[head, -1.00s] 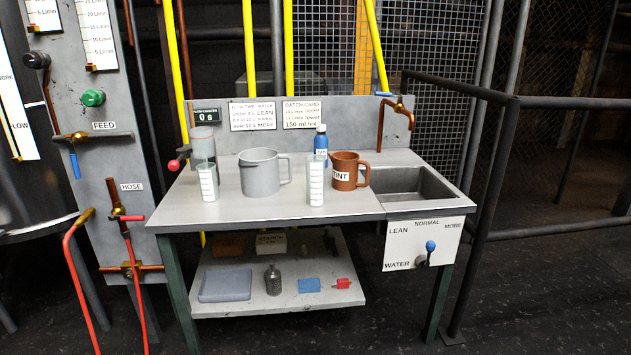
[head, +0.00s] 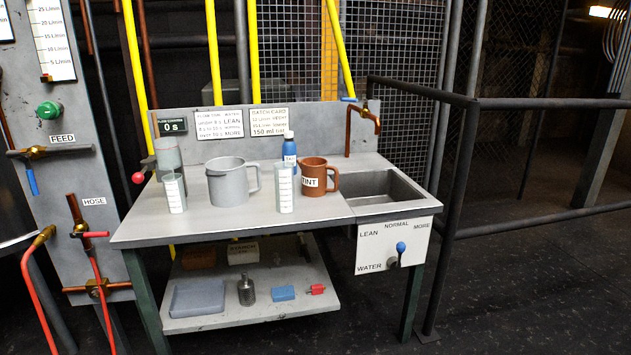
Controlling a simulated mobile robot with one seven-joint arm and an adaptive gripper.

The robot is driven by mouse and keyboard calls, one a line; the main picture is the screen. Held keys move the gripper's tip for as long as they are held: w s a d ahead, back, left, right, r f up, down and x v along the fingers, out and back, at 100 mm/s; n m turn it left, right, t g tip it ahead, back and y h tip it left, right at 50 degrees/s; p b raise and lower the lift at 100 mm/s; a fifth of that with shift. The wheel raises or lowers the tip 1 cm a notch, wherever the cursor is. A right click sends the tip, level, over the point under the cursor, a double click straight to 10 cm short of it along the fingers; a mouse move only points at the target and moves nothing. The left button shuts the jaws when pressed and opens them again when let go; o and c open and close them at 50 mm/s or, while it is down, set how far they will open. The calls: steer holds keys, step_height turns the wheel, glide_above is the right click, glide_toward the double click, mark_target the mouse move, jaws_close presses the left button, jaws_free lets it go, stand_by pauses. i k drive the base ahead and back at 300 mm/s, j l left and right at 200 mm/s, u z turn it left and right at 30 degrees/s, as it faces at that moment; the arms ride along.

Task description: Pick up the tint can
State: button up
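The tint can (head: 318,178) is a copper-brown mug-like can with a white "TINT" label and a handle on its right. It stands upright on the grey bench top (head: 240,222), left of the sink. A clear graduated cylinder (head: 285,190) stands just to its left and a blue bottle (head: 290,150) stands behind it on the left. The cylinder's edge is close to the label's left end in the picture. My gripper does not show in the head view.
A grey jug (head: 228,183) and another graduated cylinder (head: 175,193) stand further left on the bench. The sink (head: 375,188) with a copper tap (head: 365,122) is at right. A dark railing (head: 450,170) stands right of the bench. Bench front centre is clear.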

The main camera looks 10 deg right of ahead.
mark_target(314, 168)
steer(key=i+l, duration=1.5)
